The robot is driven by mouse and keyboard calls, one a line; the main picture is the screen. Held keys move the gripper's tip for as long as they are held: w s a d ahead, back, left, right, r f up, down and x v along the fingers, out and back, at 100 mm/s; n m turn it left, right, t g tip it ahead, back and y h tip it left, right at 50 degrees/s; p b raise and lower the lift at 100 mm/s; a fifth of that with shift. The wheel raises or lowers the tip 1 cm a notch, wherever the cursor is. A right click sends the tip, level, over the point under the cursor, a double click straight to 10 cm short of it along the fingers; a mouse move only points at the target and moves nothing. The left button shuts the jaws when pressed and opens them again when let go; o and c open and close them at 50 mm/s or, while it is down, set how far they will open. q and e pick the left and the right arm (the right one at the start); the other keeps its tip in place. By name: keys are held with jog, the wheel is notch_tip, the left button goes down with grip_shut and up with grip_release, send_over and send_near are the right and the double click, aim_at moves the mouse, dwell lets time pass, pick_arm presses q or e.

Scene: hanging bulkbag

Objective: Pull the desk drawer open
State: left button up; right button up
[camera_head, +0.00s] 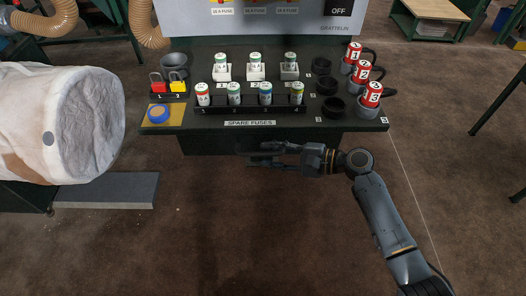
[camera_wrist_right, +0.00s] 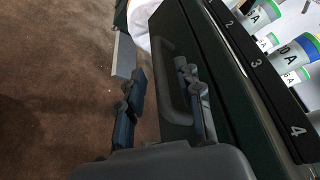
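The dark green desk (camera_head: 315,128) stands ahead, with its drawer (camera_head: 210,143) below the top's front edge, at the left part of the desk. The drawer looks shut. My right gripper (camera_head: 252,154) reaches in from the right in front of the drawer. In the right wrist view (camera_wrist_right: 160,88), one finger lies over the drawer front beside the handle, and the other is out in front; contact cannot be told. My left gripper is not in view.
A rack of spare fuses (camera_head: 250,108) stands along the desk's front edge, with red cylinders (camera_head: 362,72) at the right. A large white bag (camera_head: 60,120) hangs at the left, above a grey slab (camera_head: 110,190). The brown floor in front is clear.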

jog(key=shift+x, duration=1.3)
grip_shut()
